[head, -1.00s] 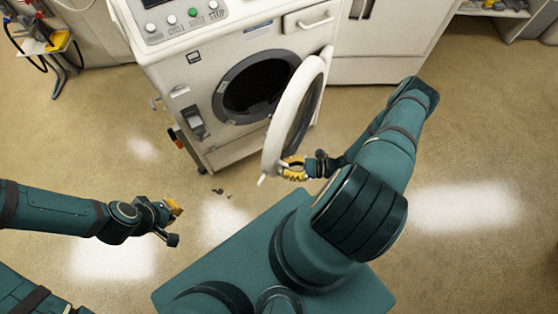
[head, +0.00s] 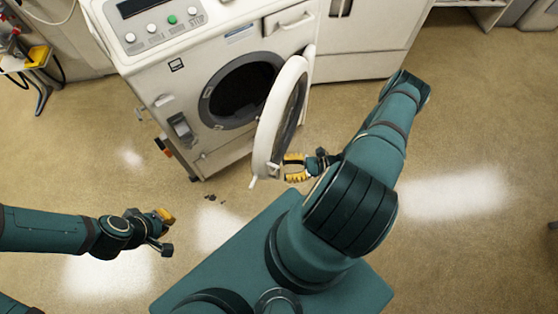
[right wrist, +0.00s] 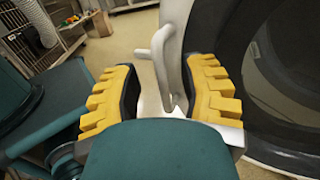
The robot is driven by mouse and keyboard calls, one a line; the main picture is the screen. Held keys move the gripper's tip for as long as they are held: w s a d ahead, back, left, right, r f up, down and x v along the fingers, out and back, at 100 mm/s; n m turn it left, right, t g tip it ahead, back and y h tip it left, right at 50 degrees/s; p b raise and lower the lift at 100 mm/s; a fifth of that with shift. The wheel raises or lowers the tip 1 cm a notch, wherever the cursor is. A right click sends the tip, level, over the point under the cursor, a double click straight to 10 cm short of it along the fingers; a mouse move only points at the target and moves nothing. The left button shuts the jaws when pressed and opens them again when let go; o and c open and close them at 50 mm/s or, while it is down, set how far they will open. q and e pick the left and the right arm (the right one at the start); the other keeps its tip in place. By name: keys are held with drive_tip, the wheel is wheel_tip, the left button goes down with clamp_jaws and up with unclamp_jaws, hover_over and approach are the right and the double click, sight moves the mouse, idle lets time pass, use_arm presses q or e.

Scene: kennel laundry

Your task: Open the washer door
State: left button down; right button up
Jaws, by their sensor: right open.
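The white washer (head: 170,70) stands at the upper middle of the head view. Its round white door (head: 268,125) is swung wide out to the right, baring the dark drum opening (head: 238,92). A pale handle (head: 253,182) sticks out at the door's free edge. My right gripper (head: 286,168) is open, close beside that edge. In the right wrist view the handle (right wrist: 159,62) shows between and beyond the spread yellow fingers, which do not close on it. My left gripper (head: 169,232) is open and empty over the floor at the left, away from the washer.
A white cabinet (head: 365,45) stands right of the washer. A stand with a yellow item (head: 36,55) is at the far left. Small dark bits (head: 213,197) lie on the floor before the washer. The floor at right is clear.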

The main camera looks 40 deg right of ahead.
drive_tip(key=v, duration=0.8)
drive_tip(key=shift+s+d, duration=0.2)
